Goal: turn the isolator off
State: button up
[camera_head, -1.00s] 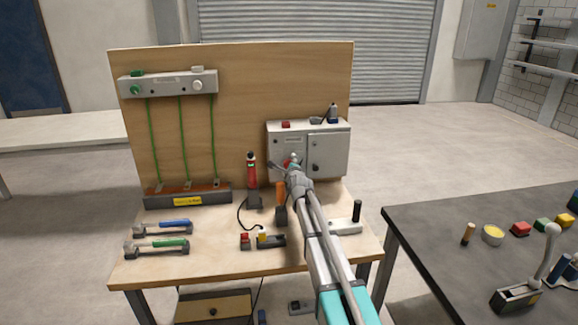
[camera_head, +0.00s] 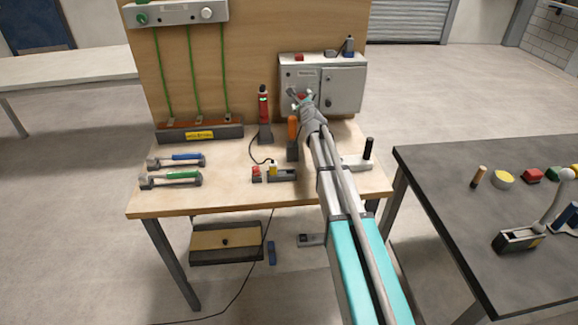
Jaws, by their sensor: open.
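A grey electrical cabinet (camera_head: 343,92) stands at the back right of the wooden bench, with a door on its right half. A small red part, likely the isolator handle (camera_head: 300,97), shows at the lower left of its front, mostly hidden behind my gripper. Its position cannot be read. My gripper (camera_head: 297,92) is open, with its fingers at this red part. I cannot tell whether they touch it or stand around it.
A red tester (camera_head: 264,110) and an orange-handled tool (camera_head: 292,132) stand just left of my arm. A black-handled lever (camera_head: 368,148) is to its right. Blue (camera_head: 186,157) and green (camera_head: 182,177) handled tools lie at the bench's left. A dark table (camera_head: 450,210) stands at right.

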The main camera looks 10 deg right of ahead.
jog(key=m, duration=0.4)
jog(key=shift+m+y+b, duration=0.3)
jog(key=shift+m, duration=0.1)
jog(key=m, duration=0.5)
jog(key=shift+t+b, duration=0.4)
jog(key=s+d, duration=0.1)
jog(key=s, duration=1.3)
jog(key=s+a+f+n+g+y+p, duration=0.2)
jog(key=s+n, duration=0.5)
jog(key=n, duration=0.5)
jog(key=s+a+f+n+g+y+p, duration=0.2)
jog(key=s+a+f+n+g, duration=0.3)
jog(key=n, duration=0.8)
jog(key=shift+s+a+f+g+y+p, duration=0.15)
jog(key=shift+s+a+g+y+p, duration=0.2)
jog(key=shift+s+a+g, duration=1)
jog(key=shift+d+g, duration=0.25)
